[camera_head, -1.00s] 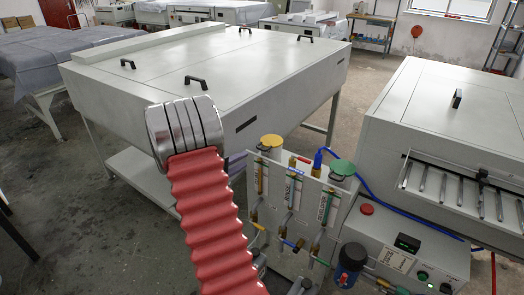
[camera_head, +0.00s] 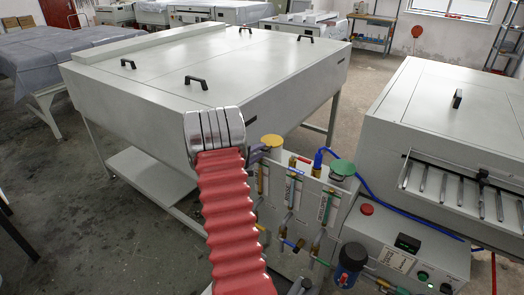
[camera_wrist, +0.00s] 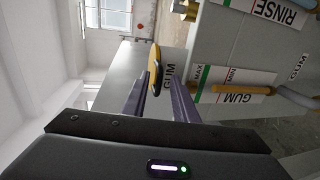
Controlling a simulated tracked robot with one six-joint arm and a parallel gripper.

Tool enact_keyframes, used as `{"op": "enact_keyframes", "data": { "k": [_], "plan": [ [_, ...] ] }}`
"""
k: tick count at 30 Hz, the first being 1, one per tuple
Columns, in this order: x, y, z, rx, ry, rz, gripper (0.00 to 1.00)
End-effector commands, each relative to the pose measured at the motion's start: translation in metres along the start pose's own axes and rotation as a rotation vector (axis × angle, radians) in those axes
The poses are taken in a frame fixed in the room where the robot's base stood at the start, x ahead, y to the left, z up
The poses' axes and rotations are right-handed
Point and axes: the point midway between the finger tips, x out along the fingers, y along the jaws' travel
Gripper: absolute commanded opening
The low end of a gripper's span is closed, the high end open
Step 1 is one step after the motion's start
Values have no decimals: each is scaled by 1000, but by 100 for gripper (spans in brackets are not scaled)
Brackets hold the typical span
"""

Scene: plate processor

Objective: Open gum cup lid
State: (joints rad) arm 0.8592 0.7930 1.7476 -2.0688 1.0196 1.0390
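The gum cup lid is a round yellow disc (camera_head: 271,141) at the back left of the cup unit, lying flat on its cup. In the wrist view the yellow lid (camera_wrist: 155,62) appears edge-on beside a GUM label. My gripper (camera_head: 262,147) is at the lid's left side, partly hidden behind my arm's end. In the wrist view my gripper (camera_wrist: 160,77) has its two grey fingers apart, and the lid's near edge shows between their tips. I cannot tell whether either finger touches it.
A panel with labelled tubes (camera_head: 291,205) stands in front. A large grey machine (camera_head: 220,70) is behind, and a control box (camera_head: 405,248) at right.

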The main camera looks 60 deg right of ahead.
Motion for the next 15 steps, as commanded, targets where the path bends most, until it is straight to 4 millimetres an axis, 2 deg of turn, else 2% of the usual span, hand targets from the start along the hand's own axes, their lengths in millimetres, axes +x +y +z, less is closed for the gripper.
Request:
{"op": "enact_keyframes", "data": {
  "k": [6, 15],
  "plan": [
    [19, 0, 0, 0, 0, -1, 26],
    [20, 0, 0, 0, 0, 0, 26]
  ]
}}
